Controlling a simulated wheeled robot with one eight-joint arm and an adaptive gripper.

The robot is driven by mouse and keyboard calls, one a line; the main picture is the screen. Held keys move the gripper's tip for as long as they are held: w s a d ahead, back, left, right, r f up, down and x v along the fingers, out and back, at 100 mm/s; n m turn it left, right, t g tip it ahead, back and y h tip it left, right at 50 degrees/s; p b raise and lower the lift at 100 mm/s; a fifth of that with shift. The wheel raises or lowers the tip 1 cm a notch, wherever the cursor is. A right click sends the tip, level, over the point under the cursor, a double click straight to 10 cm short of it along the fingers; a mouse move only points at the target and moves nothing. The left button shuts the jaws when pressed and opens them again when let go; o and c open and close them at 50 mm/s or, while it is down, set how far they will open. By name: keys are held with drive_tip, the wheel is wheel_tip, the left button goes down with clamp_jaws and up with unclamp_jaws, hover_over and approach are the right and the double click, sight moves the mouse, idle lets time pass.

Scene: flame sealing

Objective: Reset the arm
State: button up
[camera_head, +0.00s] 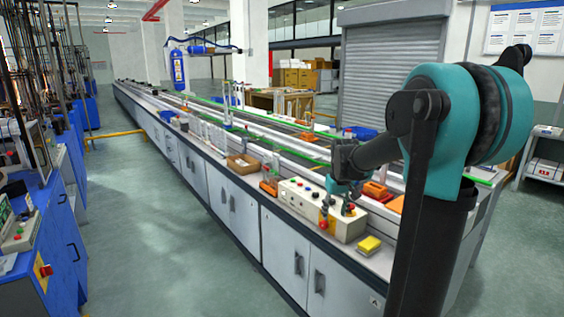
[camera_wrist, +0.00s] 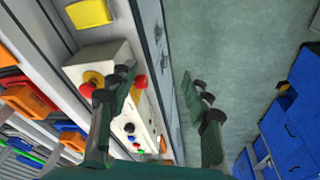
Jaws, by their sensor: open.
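My gripper (camera_wrist: 157,84) is open in the wrist view, with its two green and black fingers apart and nothing between them. In the head view my gripper (camera_head: 345,188) hangs beside and partly in front of the cream control box (camera_head: 301,202) with coloured knobs and buttons. The control box (camera_wrist: 95,62) also shows in the wrist view, behind the left finger. Whether a finger touches the box cannot be told.
A yellow block (camera_head: 370,245) lies on the bench near the control box. Orange parts (camera_head: 375,190) and a cardboard tray (camera_head: 243,163) sit further along the long bench. Blue cabinets (camera_head: 62,240) stand at the left. The floor aisle (camera_head: 165,230) between is clear.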

drive_tip(key=s+f+m, duration=0.1)
drive_tip(key=s+f, duration=0.5)
drive_tip(key=s, duration=0.6)
drive_tip(key=s+f+m+t, duration=0.1)
drive_tip(key=s+f, duration=0.5)
drive_tip(key=s, duration=0.7)
drive_tip(key=shift+s+d+f+m+t, duration=0.3)
drive_tip(key=shift+d+f+m, duration=0.1)
